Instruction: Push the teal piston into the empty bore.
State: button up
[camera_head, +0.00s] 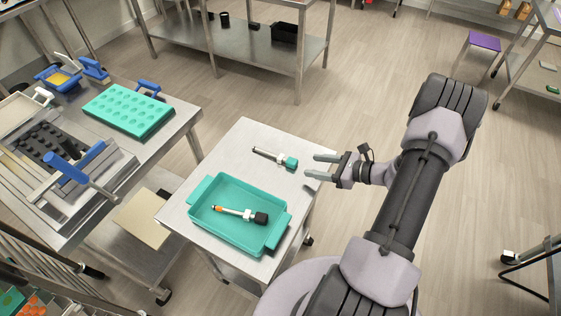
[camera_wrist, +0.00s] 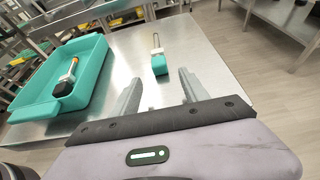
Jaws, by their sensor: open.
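The teal piston (camera_head: 291,162) lies on the bare steel top of the small cart, its metal rod pointing left, away from my gripper. In the wrist view the teal piston (camera_wrist: 159,64) lies ahead, between the lines of the two fingers. My gripper (camera_head: 311,166) is open and empty, just right of the teal end and apart from it. Its two fingers also show in the wrist view (camera_wrist: 161,76). The depositor (camera_head: 95,185) stands on the left table with a dark block (camera_head: 50,150) and a blue handle. I cannot make out the empty bore.
A teal tray (camera_head: 240,188) on the cart (camera_head: 240,140) holds a second piston (camera_head: 240,214) with a black end and an orange tip. A teal mould (camera_head: 128,110) lies on the left table. Open floor lies beyond the cart.

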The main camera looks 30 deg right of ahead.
aim_at(297, 162)
jog(key=b+x, duration=0.2)
jog(key=x, duration=0.5)
jog(key=shift+w+a, duration=0.25)
jog(key=shift+r, duration=0.15)
grip_shut()
